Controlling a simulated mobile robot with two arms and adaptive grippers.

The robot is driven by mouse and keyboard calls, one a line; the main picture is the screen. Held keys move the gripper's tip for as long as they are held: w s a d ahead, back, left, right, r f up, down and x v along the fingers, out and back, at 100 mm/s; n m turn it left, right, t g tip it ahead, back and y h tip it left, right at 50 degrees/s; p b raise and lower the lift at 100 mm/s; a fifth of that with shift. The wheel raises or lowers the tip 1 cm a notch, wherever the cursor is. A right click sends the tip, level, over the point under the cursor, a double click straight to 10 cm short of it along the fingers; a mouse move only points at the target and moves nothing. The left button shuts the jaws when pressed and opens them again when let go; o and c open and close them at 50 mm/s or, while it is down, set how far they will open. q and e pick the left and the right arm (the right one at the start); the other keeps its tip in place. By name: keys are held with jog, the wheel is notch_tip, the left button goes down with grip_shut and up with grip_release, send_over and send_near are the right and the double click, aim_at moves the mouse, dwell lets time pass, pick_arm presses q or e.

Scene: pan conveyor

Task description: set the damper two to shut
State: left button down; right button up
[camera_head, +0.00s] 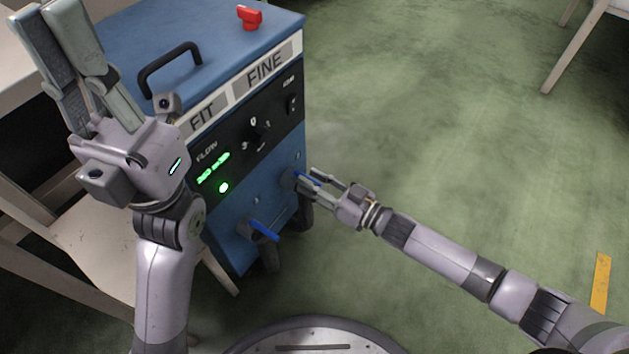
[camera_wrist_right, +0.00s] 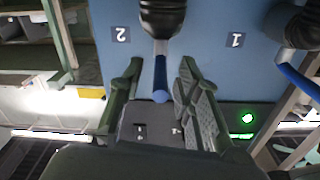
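The blue machine (camera_head: 222,75) carries two blue-handled dampers low on its front. Damper two's blue handle (camera_wrist_right: 160,78) shows in the right wrist view under its dark round fitting, beside the label 2 (camera_wrist_right: 121,34). My right gripper (camera_wrist_right: 157,85) is open, with one finger on each side of that handle and visible gaps. In the head view, this right gripper (camera_head: 318,182) partly hides the handle (camera_head: 307,178). Damper one's blue handle (camera_head: 264,230) is lower left of it; its label 1 (camera_wrist_right: 236,40) shows in the wrist view. My left gripper (camera_head: 45,15) is raised, open and empty.
The machine's panel has a dark knob (camera_head: 261,132), green FLOW bars (camera_head: 213,166) and a lit green lamp (camera_head: 223,188). A red knob (camera_head: 249,17) and black carry handle (camera_head: 170,68) are on top. Open green floor (camera_head: 430,110) lies to the right.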

grip_shut()
dwell(0.7)
